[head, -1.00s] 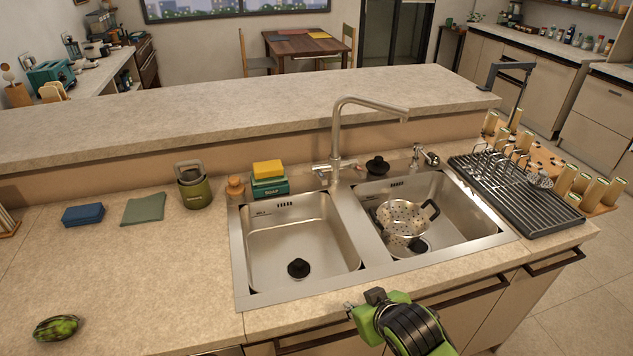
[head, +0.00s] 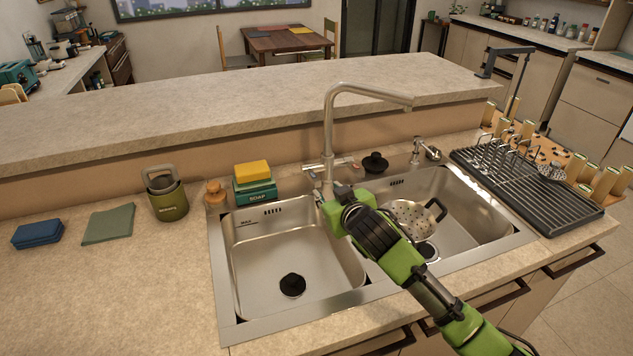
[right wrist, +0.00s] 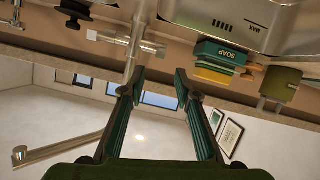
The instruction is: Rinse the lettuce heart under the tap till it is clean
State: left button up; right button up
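The silver tap (head: 328,130) rises behind the two sinks, its spout bent to the right. No water shows. My right gripper (head: 328,198) is in front of the tap's base, above the left basin's back right corner. The right wrist view shows it (right wrist: 159,76) open and empty. The tap's side handle (right wrist: 148,47) lies just beyond the fingertips, apart from them as far as I can tell. The lettuce heart is not in view now. My left gripper is not in view.
The left basin (head: 260,265) is empty but for a black plug. The right basin (head: 470,215) holds a perforated colander (head: 412,215). Soap box (head: 256,192) and sponge (head: 253,171) stand behind the left basin. A dark drying rack (head: 530,190) is at right; the left counter has free room.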

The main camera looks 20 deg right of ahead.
aim_at(318, 184)
jog(key=p+x, duration=0.1)
jog(key=x, duration=0.9)
jog(key=shift+s, duration=0.1)
jog(key=shift+w+f, duration=0.25)
jog(key=shift+w, duration=0.1)
jog(key=shift+w+f, duration=0.15)
jog(key=shift+w, duration=0.2)
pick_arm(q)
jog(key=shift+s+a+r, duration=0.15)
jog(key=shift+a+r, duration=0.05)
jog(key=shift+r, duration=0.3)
pick_arm(e)
grip_shut()
